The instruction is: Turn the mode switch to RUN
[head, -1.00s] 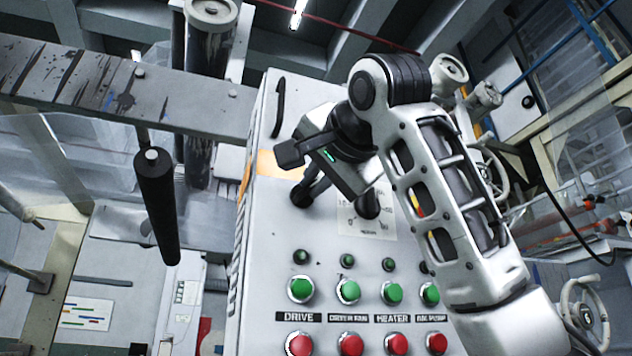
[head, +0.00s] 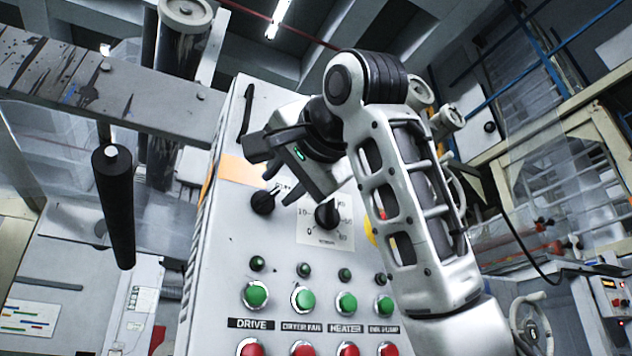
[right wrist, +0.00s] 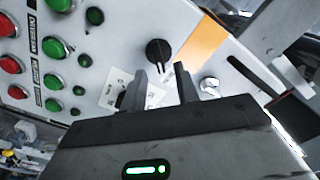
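The mode switch is a black knob (head: 264,202) on the upper left of the grey panel front, below an orange label. It also shows in the right wrist view (right wrist: 158,50). The small lettering around it is too blurred to read, and I cannot tell its setting. My right gripper (right wrist: 160,74) is open and empty. Its two fingers point at the panel, with the knob beyond and between their tips, apparently apart from it. My left gripper is not in view.
A second black knob (head: 328,214) on a white scale plate sits right of the switch. Below are green buttons (head: 255,295) and red buttons (head: 303,349). A black handle (head: 247,110) stands on the panel's upper left. A dark roller (head: 115,205) hangs to the left.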

